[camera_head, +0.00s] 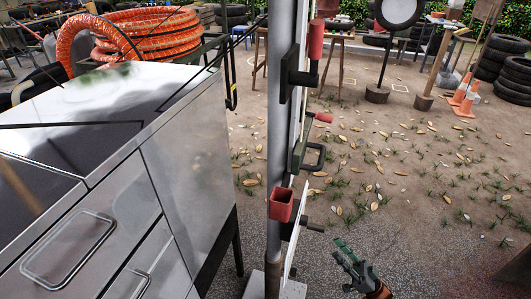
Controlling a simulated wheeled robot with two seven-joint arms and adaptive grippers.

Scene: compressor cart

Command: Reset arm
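My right gripper (350,262), dark green and black with a red part behind it, reaches in at the bottom, just right of the upright post. It points up and to the left over bare ground. It is small in view, and I cannot tell whether its fingers are apart or together. I see nothing clearly held in it. My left gripper is not in view. A grey metal post (279,100) stands in the middle with black brackets, red-handled parts and a red square cup (281,204). The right gripper appears apart from the post.
A shiny metal cabinet (186,160) with drawer handles fills the left. An orange hose coil (150,35) lies behind it. Orange cones (467,101) and stacked tyres (516,80) stand at the far right. Leaf-strewn ground right of the post is open.

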